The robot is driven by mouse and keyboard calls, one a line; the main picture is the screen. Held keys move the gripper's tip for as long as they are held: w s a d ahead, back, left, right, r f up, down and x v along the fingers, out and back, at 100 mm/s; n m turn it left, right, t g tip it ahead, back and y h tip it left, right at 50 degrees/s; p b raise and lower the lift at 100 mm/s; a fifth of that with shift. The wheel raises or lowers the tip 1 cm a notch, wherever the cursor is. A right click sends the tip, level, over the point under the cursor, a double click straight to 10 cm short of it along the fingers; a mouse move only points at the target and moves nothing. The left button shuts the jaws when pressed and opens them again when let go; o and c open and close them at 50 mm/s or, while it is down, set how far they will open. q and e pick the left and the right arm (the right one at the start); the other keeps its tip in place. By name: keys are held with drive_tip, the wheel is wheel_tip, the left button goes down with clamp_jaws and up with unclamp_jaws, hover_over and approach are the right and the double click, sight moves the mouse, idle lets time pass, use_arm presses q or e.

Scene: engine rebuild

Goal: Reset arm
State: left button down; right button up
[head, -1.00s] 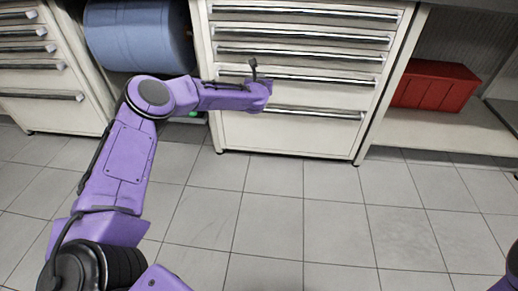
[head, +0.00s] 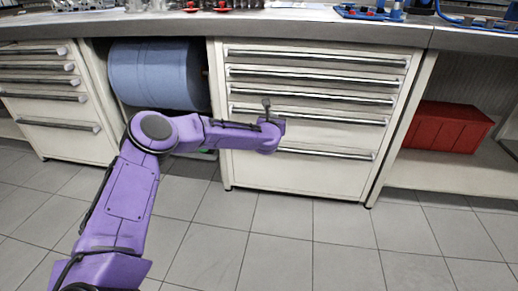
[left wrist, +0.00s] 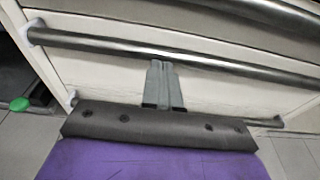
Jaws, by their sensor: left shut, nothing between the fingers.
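My left arm (head: 125,187) comes in from the lower left of the head view, bends at the elbow and reaches right in front of the white drawer cabinet (head: 300,172). Its wrist end (head: 268,136) is in front of the lower drawers; the fingers are hidden there. In the left wrist view my left gripper (left wrist: 161,70) is shut and empty, its two grey fingers together. They point at a drawer front and its bar handle (left wrist: 200,57); I cannot tell whether they touch. My right gripper is not in view.
A blue cylinder (head: 155,75) sits in the bay left of the cabinet. A red box (head: 445,126) rests on a shelf at right. The worktop (head: 300,28) runs above, with small red and blue parts along its back. The tiled floor in front is clear.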

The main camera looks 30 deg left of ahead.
use_arm(q)
drive_tip(key=p+v, duration=0.2)
drive_tip(key=v, duration=0.9)
drive_tip(key=s+d+f+m+g+h, duration=0.25)
drive_tip(key=s+d+f+m, duration=0.35)
drive_tip(key=s+f+m, duration=0.45)
drive_tip(key=s+d+f+m+g+h, duration=0.25)
drive_tip(key=s+d+f+m, duration=0.25)
drive_tip(key=s+f+m, duration=0.55)
drive_tip(key=s+a+f+m+g+y, duration=0.15)
drive_tip(key=s+f+m, duration=0.25)
drive_tip(key=s, duration=0.4)
drive_tip(key=s+a+f+m+g, duration=0.25)
drive_tip(key=s+m, duration=0.25)
drive_tip(key=s, duration=0.3)
drive_tip(key=s+a+f+m+g+y, duration=0.1)
drive_tip(key=s+f+m+g, duration=0.3)
drive_tip(key=s, duration=0.5)
wheel_tip(320, 180, up, 30)
drive_tip(key=t+p, duration=0.1)
drive_tip(key=p, duration=3)
drive_tip(key=shift+w+d+t, duration=0.3)
drive_tip(key=shift+d, duration=0.05)
